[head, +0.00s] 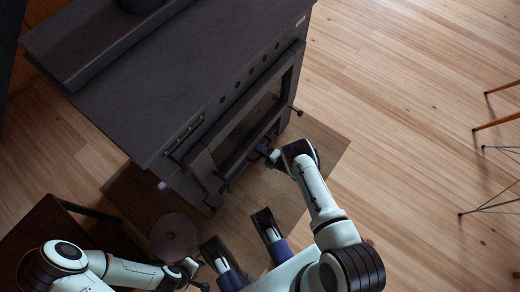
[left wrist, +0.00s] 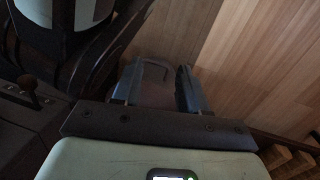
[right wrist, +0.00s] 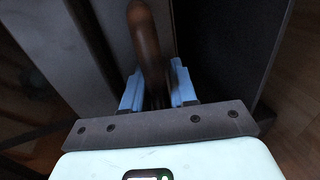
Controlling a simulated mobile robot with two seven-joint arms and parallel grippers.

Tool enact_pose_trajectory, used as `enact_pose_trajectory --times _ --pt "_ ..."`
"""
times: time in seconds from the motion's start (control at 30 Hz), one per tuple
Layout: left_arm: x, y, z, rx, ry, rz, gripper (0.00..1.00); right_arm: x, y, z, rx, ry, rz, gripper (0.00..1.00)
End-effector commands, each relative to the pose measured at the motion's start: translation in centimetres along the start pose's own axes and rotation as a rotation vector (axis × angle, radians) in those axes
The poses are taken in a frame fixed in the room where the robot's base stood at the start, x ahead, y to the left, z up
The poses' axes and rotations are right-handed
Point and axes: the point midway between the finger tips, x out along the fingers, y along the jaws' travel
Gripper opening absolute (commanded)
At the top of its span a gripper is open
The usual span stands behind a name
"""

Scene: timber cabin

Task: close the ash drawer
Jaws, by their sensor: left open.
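The dark stove (head: 190,75) fills the upper left of the head view, its front facing lower right. I cannot make out the ash drawer for certain; the low front is partly hidden by my right gripper (head: 264,151). That gripper is close to the stove's lower front. In the right wrist view, a brown rounded handle (right wrist: 145,35) reaches down between the blue fingers of my right gripper (right wrist: 157,88); whether they press on it is unclear. My left gripper (left wrist: 158,88) is open, low at the left, away from the stove front.
A round disc (head: 175,237) lies on the floor plate near the stove's corner. A dark low piece (head: 40,232) stands at lower left. Thin furniture legs (head: 495,122) show at the right edge. The plank floor (head: 400,90) between is clear.

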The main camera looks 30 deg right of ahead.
Motion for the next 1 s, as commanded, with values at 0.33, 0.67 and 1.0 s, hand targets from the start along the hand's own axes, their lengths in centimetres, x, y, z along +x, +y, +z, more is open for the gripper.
enact_pose_trajectory --times 0.33,0.67,1.0 --pt "-0.9 0.8 -0.9 0.01 0.034 0.015 0.43 -1.6 0.3 0.0 0.001 0.0 0.004 0.27" --pt "-4.8 4.3 -4.6 0.049 0.18 0.08 0.43 -9.1 0.3 0.0 0.002 -0.002 0.0 0.27" --pt "-6.7 5.9 -6.1 0.065 0.241 0.11 0.43 -13.2 0.1 0.0 0.0 -0.001 0.001 0.27"
